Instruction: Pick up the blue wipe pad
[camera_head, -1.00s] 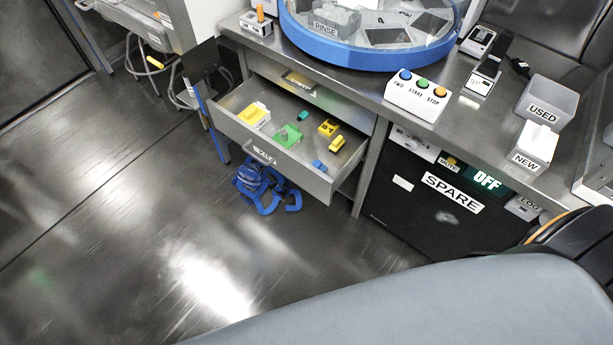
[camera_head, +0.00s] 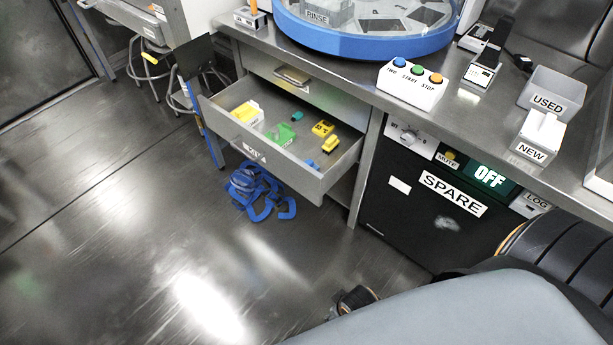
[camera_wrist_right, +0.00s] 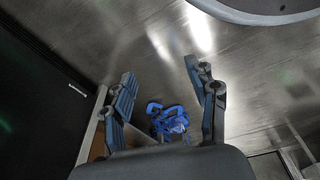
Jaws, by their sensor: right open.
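A small blue piece (camera_head: 312,164), which may be the blue wipe pad, lies in the open drawer (camera_head: 330,187), near its front wall at the right. It is too small to tell for certain. A smaller teal piece (camera_head: 297,116) lies farther back in the drawer. My right gripper (camera_wrist_right: 160,68) is open and empty in the right wrist view. Between and beyond its fingers, a tangled blue coil (camera_wrist_right: 168,121) shows on the floor. The wipe pad cannot be made out in that view. My left gripper is not in view.
The drawer also holds a yellow-and-white box (camera_head: 247,113), a green piece (camera_head: 281,134) and yellow pieces (camera_head: 323,128). The blue coil (camera_head: 258,190) lies on the floor below. A black SPARE cabinet (camera_head: 420,215) stands right of the drawer.

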